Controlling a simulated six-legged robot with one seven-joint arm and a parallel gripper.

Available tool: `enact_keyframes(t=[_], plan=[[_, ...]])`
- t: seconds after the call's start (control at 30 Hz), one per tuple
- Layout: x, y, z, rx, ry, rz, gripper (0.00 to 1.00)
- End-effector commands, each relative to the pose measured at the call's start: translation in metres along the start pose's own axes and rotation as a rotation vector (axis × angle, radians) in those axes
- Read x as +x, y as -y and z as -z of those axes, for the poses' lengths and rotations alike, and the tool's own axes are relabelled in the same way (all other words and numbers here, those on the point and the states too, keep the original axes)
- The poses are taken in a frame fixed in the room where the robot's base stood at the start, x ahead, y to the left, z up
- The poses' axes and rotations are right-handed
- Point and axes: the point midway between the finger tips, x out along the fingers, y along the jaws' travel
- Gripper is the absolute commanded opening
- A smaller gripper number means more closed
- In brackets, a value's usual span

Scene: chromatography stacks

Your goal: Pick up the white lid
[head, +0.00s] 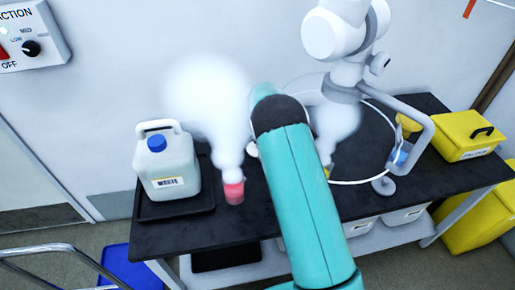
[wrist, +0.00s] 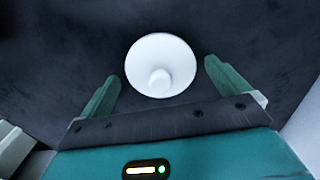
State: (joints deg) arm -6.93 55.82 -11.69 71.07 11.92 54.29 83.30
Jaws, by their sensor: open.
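The white lid (wrist: 160,58) is a round disc with a small knob, seen in the wrist view on a dark surface. My gripper (wrist: 161,76) is open, with one green finger on each side of the lid's near part. The lid lies between and slightly beyond the fingertips. Nothing is held, and I cannot tell whether a finger touches the lid. In the head view my teal arm reaches over the black bench (head: 215,238) and hides the gripper. A small white edge shows beside the arm there, but I cannot tell if it is the lid.
A steaming red beaker (head: 234,192) stands left of my arm. A white waste jug (head: 170,172) with a blue cap sits in a black tray (head: 178,209). A white stand with a ring (head: 345,182) is behind my arm to the right. A yellow case (head: 466,138) is at far right.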

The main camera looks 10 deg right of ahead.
Motion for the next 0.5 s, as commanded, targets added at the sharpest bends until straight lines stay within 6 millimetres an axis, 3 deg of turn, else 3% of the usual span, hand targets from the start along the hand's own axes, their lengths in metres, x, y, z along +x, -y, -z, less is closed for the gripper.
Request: enact_keyframes(t=[0.13, 0.33, 0.5], plan=[[-0.0007, 0.0001, -0.0001, 0.0, 0.0, 0.001, 0.96], [-0.0009, 0.0, -0.0002, 0.0, 0.0, 0.0, 0.58], [-0.0011, 0.0001, -0.0002, 0.0, 0.0, 0.001, 0.58]])
